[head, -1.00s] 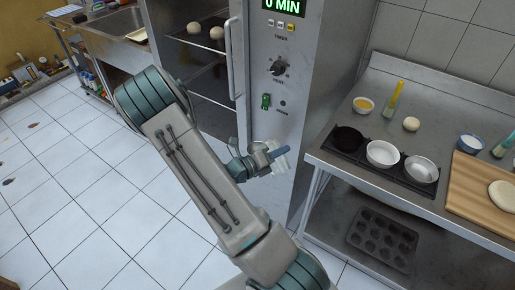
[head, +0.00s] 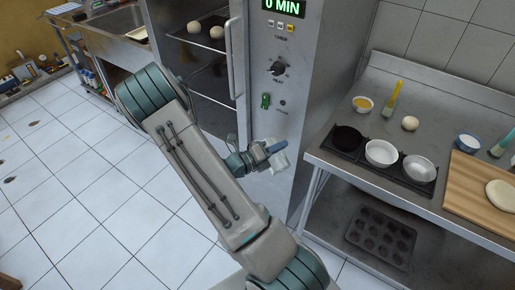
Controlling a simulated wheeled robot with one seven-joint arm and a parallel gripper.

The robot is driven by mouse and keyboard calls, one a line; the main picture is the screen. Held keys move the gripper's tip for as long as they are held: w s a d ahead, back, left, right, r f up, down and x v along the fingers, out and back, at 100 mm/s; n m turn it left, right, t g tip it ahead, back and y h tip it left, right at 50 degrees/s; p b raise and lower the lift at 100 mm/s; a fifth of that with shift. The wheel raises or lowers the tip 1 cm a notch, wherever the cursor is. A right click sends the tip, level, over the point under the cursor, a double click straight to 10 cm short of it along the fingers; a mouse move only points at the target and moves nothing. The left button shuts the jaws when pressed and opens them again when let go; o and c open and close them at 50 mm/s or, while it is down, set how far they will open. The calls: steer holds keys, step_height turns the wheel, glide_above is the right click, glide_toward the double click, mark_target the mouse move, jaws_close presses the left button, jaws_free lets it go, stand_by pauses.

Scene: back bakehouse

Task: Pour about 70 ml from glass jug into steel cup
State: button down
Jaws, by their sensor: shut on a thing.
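My gripper (head: 271,150) is in front of the oven's control side, left of the steel bench and apart from it. It is shut on a pale, see-through thing, seemingly the glass jug (head: 279,163). Part of the jug is hidden behind the blue finger, and its tilt and fill are too small to tell. A round silver-grey vessel (head: 420,169), likely the steel cup, stands at the right end of a dark row on the bench. Its inside looks pale; I cannot tell whether it holds liquid.
A yellow-filled bowl (head: 362,104), a dough ball (head: 410,123) and a wooden board (head: 466,190) are also on the bench. A muffin tin (head: 382,238) lies on the shelf below.

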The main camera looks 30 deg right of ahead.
mark_target(272, 139)
steer(key=shift+w+r+n+p, duration=0.3)
steer(key=shift+r+n+p, duration=0.05)
steer(key=shift+n+p, duration=0.1)
stand_by(0.6)
steer(key=shift+w+r+n+p, duration=0.2)
steer(key=shift+w+n+p, duration=0.05)
steer(key=shift+w+p, duration=0.35)
steer(key=shift+w+r+n+p, duration=0.2)
steer(key=shift+w+p, duration=0.25)
steer(key=shift+p, duration=0.15)
stand_by(0.3)
steer(key=s+f+m+b, duration=0.2)
steer(key=s+b, duration=0.1)
steer(key=b, duration=0.1)
steer(key=shift+f+b, duration=0.3)
steer(key=shift+s+f+m+b, duration=0.2)
steer(key=shift+s+m+b, duration=0.1)
steer(key=shift+s+m, duration=0.1)
steer(key=shift+s+f+m+b, duration=0.45)
steer(key=shift+f+m+b, duration=0.3)
steer(key=shift+b, duration=0.25)
steer(key=shift+s+f+m+b, duration=0.2)
steer(key=shift+m+b, duration=0.1)
steer(key=shift+m, duration=0.15)
